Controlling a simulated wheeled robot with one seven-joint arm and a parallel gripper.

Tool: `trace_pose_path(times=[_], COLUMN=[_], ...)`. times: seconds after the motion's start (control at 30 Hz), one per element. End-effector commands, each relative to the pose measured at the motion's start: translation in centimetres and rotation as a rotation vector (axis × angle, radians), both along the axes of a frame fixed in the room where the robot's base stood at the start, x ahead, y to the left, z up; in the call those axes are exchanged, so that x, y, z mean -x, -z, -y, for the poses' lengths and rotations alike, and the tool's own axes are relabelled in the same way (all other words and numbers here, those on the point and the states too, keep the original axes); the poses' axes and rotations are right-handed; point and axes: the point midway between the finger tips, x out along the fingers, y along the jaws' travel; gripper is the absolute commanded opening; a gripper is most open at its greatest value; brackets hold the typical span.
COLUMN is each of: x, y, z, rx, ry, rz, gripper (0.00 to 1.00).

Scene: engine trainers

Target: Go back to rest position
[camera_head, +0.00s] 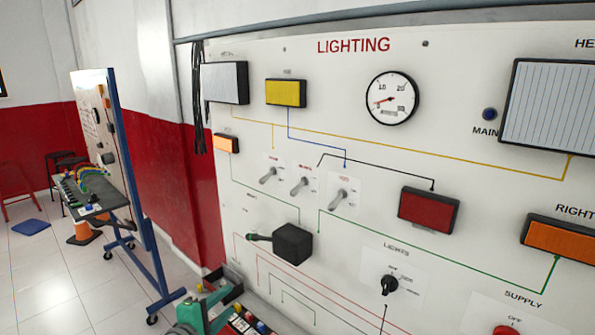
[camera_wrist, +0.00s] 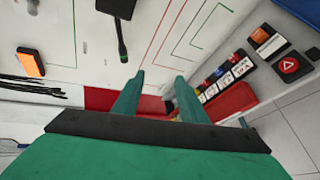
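My gripper (camera_wrist: 160,95) shows in the wrist view with its two green fingers spread apart and nothing between them. In the head view my green gripper (camera_head: 203,312) is low at the bottom, in front of the lower left part of the white lighting panel (camera_head: 340,255). It is below the black box with a lever (camera_head: 292,244). That black lever box also shows at the top of the wrist view (camera_wrist: 117,8). The fingers look apart from the panel, though the exact gap cannot be told.
The panel carries toggle switches (camera_head: 302,186), a red lamp (camera_head: 429,209), a gauge (camera_head: 391,98) and a rotary lights switch (camera_head: 389,285). A red emergency button (camera_wrist: 290,65) sits on a ledge at right in the wrist view. A wheeled blue-framed board (camera_head: 130,180) stands left; tiled floor (camera_head: 50,290) is open.

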Motion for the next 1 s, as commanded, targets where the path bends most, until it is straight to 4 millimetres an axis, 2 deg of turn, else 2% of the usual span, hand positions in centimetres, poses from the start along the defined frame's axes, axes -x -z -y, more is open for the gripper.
trace_pose_path(times=[0.27, 0.47, 0.7, 1.0], x=[2.0, 5.4, 10.8, 18.9], y=[6.7, 13.2, 19.3, 24.1], z=[0.8, 1.8, 3.5, 6.2], rx=[-0.129, -0.296, -0.516, -0.795], ry=[-0.046, -0.079, -0.086, -0.051], rz=[-0.013, -0.019, -0.018, 0.004], gripper=[0.39, 0.39, 0.39, 0.39])
